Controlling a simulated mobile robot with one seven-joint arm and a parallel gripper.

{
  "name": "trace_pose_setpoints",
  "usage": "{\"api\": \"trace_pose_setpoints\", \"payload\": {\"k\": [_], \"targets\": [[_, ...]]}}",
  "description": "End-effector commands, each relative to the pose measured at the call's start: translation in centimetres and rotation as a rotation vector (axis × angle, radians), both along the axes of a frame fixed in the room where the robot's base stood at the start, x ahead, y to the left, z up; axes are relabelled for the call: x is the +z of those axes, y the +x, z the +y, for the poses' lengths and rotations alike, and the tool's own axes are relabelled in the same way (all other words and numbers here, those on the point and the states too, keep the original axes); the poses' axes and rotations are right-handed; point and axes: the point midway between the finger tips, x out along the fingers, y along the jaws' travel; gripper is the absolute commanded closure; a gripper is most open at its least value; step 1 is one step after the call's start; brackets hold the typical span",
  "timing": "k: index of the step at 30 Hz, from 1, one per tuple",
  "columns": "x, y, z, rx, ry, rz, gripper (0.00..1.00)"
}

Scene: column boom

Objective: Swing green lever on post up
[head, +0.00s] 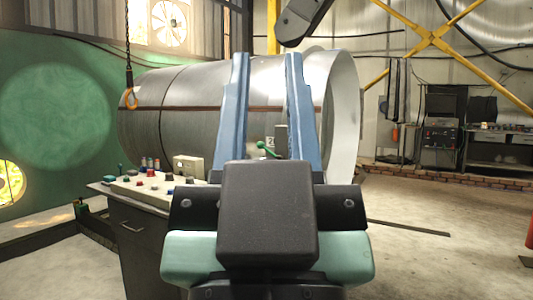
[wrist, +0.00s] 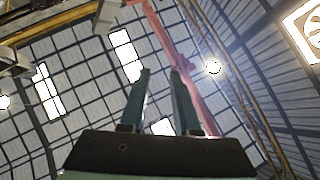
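The green lever (head: 266,149) shows small in the head view, in the gap between my gripper's fingers and beyond them. Its knob is at the upper left and its arm slants slightly down to the right. The fingers and palm hide most of its post. My gripper (head: 267,56) stands in front of it with its two blue fingers pointing up, apart, with nothing between them. The wrist view shows the open gripper (wrist: 160,72) against the roof. The lever is not visible there.
A large metal cylinder (head: 190,95) lies behind the lever. A control console (head: 145,230) with coloured knobs stands at the left. A chain with an orange hook (head: 130,98) hangs at the left. A workbench (head: 503,140) stands far right. The floor at right is mostly clear.

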Motion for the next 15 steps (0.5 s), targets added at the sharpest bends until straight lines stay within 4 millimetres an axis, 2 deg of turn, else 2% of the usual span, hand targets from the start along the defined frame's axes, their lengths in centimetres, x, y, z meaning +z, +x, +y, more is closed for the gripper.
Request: {"api": "trace_pose_setpoints", "payload": {"k": [1,4,5,11,15], "targets": [[0.5,0.0,0.0,0.000,0.000,0.000,0.81],[1.8,0.0,0.0,0.000,0.000,0.000,0.99],[2.3,0.0,0.0,0.000,0.000,0.000,1.00],[7.7,0.0,0.0,0.000,0.000,0.000,1.00],[12.6,0.0,0.0,0.001,-0.001,0.000,1.00]]}}
